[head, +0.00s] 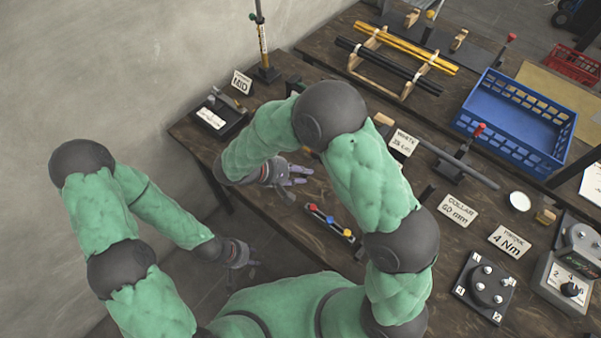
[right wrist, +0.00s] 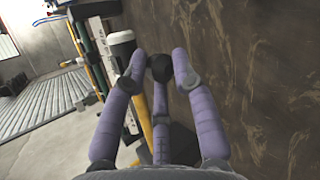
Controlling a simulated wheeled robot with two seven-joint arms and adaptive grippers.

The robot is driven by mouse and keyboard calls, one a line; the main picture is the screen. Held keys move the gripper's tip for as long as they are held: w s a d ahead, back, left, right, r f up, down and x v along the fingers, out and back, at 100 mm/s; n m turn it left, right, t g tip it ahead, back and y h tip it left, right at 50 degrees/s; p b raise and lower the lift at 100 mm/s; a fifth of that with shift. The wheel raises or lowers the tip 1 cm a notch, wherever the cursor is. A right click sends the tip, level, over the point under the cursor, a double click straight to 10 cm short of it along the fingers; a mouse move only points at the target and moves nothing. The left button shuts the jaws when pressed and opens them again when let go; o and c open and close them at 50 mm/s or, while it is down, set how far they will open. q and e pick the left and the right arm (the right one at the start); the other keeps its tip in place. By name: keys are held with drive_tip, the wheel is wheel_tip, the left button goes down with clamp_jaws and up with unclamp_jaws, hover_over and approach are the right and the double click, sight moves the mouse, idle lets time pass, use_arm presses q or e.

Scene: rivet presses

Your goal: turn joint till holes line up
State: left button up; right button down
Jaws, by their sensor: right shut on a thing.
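My right gripper (head: 298,176) is over the left part of the dark wooden bench in the head view. In the right wrist view its purple fingers (right wrist: 160,72) close around a small dark round piece (right wrist: 158,66). I cannot tell whether this piece is part of the joint, and I can make out no holes.
A strip with red, blue and yellow knobs (head: 331,222) lies near the bench's front edge. A post (head: 263,42) and a small dark tray (head: 213,119) stand at the back left. A blue crate (head: 517,118), a rod rack (head: 395,66) and several cards occupy the right side.

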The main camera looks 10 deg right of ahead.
idle(0.3)
drive_tip(key=c, duration=1)
unclamp_jaws()
drive_tip(key=v, duration=1.2)
drive_tip(key=shift+a+f, duration=0.1)
